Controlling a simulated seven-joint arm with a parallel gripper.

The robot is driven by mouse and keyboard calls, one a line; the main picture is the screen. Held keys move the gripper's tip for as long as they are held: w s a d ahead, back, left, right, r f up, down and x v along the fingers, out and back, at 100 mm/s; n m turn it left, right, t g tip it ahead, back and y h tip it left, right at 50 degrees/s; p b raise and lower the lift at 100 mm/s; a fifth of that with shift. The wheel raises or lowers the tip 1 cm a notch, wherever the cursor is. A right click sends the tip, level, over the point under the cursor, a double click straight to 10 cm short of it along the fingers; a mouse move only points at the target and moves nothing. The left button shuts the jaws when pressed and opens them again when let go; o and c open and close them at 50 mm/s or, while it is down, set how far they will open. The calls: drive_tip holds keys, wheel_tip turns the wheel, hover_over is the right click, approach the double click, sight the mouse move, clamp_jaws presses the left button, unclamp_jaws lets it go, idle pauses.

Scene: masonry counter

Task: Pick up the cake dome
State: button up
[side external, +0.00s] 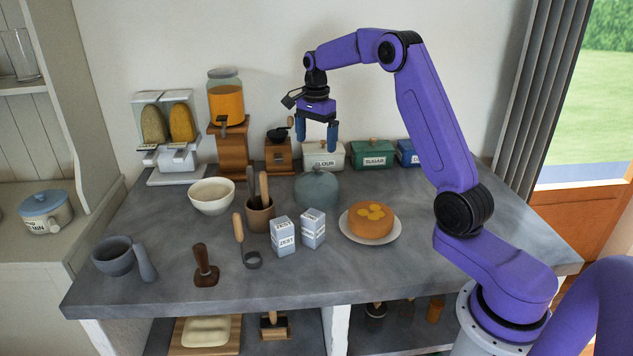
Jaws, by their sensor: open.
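The cake dome (317,191) is a grey-blue rounded cover standing on the counter near its middle. Beside it to the right, a yellow-topped cake (371,219) sits uncovered on a white plate (394,231). My gripper (317,150) points down above the dome, open and empty, with its blue fingers apart. In the picture there is a gap between the fingertips and the top of the dome. I cannot tell exactly how far my gripper is in front of or behind it.
A utensil crock (260,215) stands close left of the dome, and two ZEST boxes (313,228) stand in front. Canisters labelled FLOUR (323,158) and SUGAR (374,155) line the wall behind. A white bowl (211,195) is further left. The counter's front right is clear.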

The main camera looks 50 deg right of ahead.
sight(316, 166)
wheel_tip(316, 166, down, 4)
drive_tip(key=shift+r, duration=0.1)
drive_tip(key=shift+s+a+f, duration=0.1)
drive_tip(key=shift+s+f, duration=0.05)
drive_tip(key=shift+f, duration=2.55)
